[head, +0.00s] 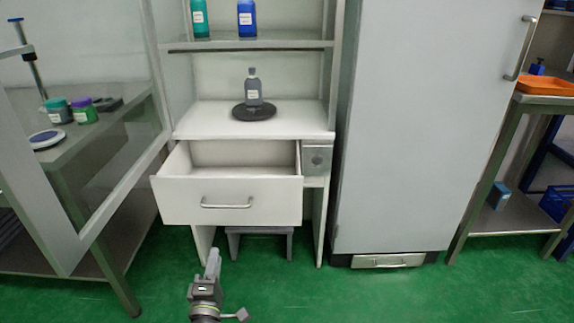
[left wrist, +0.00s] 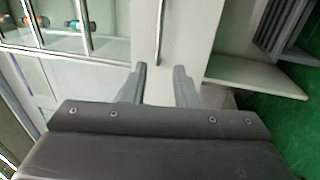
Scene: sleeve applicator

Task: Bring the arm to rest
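My left gripper (head: 213,262) shows low in the head view, in front of and below the pulled-out white drawer (head: 180,204). In the left wrist view its two fingers (left wrist: 160,78) stand apart with nothing between them. The drawer's metal handle (head: 227,204) is above the gripper in the head view, and they look apart. The part of the drawer's inside that shows looks empty. My right gripper is in neither view.
A grey bottle (head: 254,90) stands on a dark round disc (head: 254,112) above the drawer. A glass door (head: 75,120) stands at left. A tall grey cabinet (head: 430,130) is at right. Green floor (head: 330,295) is clear in front.

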